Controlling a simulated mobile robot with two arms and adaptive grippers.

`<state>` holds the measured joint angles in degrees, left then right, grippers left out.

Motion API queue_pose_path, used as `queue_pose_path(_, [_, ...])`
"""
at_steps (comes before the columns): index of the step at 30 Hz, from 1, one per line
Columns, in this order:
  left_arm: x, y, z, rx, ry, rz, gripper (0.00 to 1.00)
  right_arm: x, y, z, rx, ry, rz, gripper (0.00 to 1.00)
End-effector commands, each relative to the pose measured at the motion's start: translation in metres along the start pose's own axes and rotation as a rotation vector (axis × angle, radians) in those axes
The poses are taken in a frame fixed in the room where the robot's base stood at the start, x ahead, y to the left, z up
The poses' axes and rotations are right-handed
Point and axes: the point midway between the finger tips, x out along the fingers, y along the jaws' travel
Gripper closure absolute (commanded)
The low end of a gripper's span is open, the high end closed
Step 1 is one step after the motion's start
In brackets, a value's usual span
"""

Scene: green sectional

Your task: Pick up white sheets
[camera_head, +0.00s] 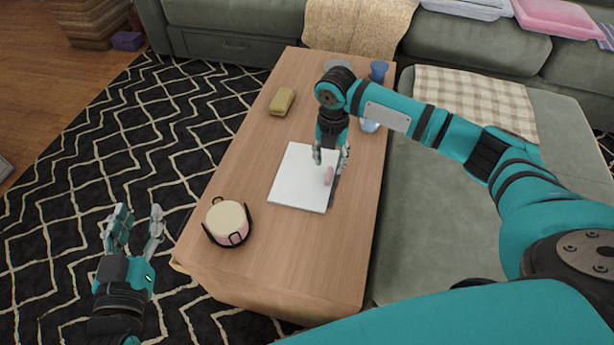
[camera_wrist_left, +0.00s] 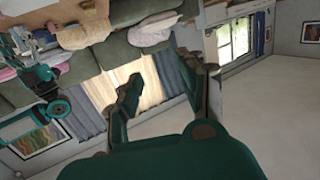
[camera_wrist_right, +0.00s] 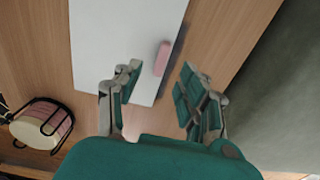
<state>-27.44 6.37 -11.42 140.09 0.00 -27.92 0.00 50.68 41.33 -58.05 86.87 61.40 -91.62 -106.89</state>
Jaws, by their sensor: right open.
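The white sheets (camera_head: 296,182) lie flat as a stack on the wooden coffee table in the head view. They also show in the right wrist view (camera_wrist_right: 115,40). A small pink block (camera_head: 328,175) rests on the sheets near their right edge; it also shows in the right wrist view (camera_wrist_right: 162,58). My right gripper (camera_head: 331,164) is open above the right part of the sheets, and the pink block appears between its fingers' lines in the right wrist view (camera_wrist_right: 160,85). My left gripper (camera_head: 137,220) is open and empty, over the rug left of the table.
A round cream-and-pink container in a black wire holder (camera_head: 228,222) stands at the table's near left. A yellow-green block (camera_head: 282,101) and blue glassware (camera_head: 379,71) are farther back. The green sofa (camera_head: 470,220) borders the table (camera_head: 300,268) on the right.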

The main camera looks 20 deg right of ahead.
Motion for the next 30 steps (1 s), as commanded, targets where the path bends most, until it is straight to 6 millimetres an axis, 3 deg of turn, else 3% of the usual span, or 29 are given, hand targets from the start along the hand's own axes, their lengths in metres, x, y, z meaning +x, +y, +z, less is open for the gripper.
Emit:
queue_pose_path(7, [0.002,0.003,-0.018,-0.002,0.113,0.007,0.60,0.011,-0.001,0.000,0.000,0.001,-0.001,0.60])
queue_pose_path(21, [-0.023,0.014,-0.099,-0.017,0.607,0.033,0.60,0.051,-0.003,-0.001,0.000,0.001,-0.001,0.60])
queue_pose_path(30, [-0.029,0.015,-0.108,-0.019,0.664,0.036,0.60,0.054,-0.002,-0.001,-0.001,0.000,0.000,0.60])
